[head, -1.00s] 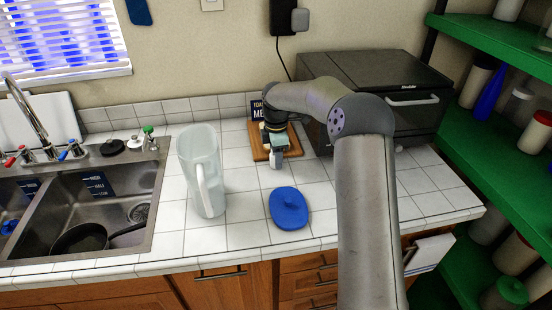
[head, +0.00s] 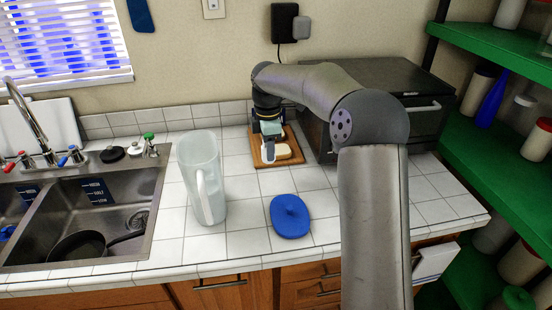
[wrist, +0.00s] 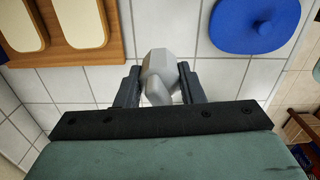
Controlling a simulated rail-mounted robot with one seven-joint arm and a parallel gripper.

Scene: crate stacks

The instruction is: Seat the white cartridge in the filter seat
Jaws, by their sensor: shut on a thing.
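The white cartridge (wrist: 160,75) is a pale, faceted piece held between the two dark fingers of my gripper (wrist: 158,72) in the wrist view. In the head view my gripper (head: 269,144) is at the left part of the wooden board, with the cartridge (head: 270,152) below it. The gap between cartridge and board cannot be judged. A clear pitcher (head: 203,170) with a white handle stands upright to the left, its top uncovered. The filter seat cannot be made out; the pitcher's inside is not clearly visible.
A blue lid (head: 290,217) lies on the tiles right of the pitcher. The wooden board (head: 292,160) holds cream pieces (head: 283,152). A dark toaster oven (head: 400,75) stands behind right, the sink (head: 80,210) at left. Tiles between pitcher and lid are clear.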

